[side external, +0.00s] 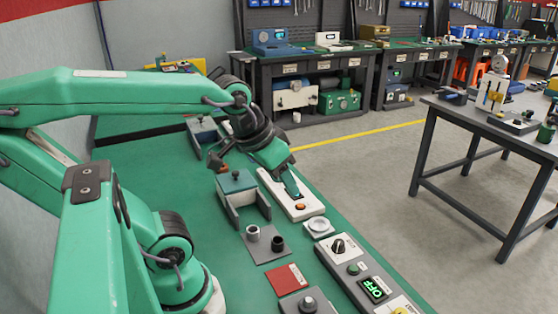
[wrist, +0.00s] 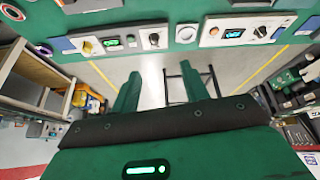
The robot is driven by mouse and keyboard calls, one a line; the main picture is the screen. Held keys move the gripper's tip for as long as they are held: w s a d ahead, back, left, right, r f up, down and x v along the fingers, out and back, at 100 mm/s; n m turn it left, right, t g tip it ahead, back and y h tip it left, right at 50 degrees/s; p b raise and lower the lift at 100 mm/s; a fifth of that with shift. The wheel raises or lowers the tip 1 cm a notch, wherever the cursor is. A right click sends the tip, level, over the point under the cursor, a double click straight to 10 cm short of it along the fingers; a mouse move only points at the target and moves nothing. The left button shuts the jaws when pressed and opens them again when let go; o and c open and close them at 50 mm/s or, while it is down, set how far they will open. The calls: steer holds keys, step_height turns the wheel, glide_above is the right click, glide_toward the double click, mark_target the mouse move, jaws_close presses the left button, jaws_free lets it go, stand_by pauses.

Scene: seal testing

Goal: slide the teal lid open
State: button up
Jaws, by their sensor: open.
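The teal lid (side external: 238,182) with a small dark knob sits on a grey open-ended box (side external: 236,213) on the green bench, covering its far part in the side view. The near part of the box is uncovered. My gripper (side external: 292,188) is to the right of the lid, above a white panel with an orange button (side external: 300,207), and apart from the lid. In the wrist view my gripper (wrist: 164,88) has its two green fingers spread with nothing between them. The lid cannot be made out in the wrist view.
A control panel with a lit OFF display (side external: 374,289) runs along the bench's right edge. The green bench left of the box is clear.

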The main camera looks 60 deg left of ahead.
steer(key=w+a+n+g, duration=0.1)
steer(key=w+a+n, duration=0.3)
steer(key=a+n, duration=0.25)
steer(key=n+g, duration=0.4)
steer(key=n, duration=1.4)
glide_toward(235, 172)
steer(key=shift+w+f, duration=0.2)
steer(key=shift+w, duration=0.1)
steer(key=shift+s+a+f+n, duration=0.15)
steer(key=shift+a+n, duration=0.15)
steer(key=shift+n, duration=0.05)
steer(key=shift+f, duration=3.9)
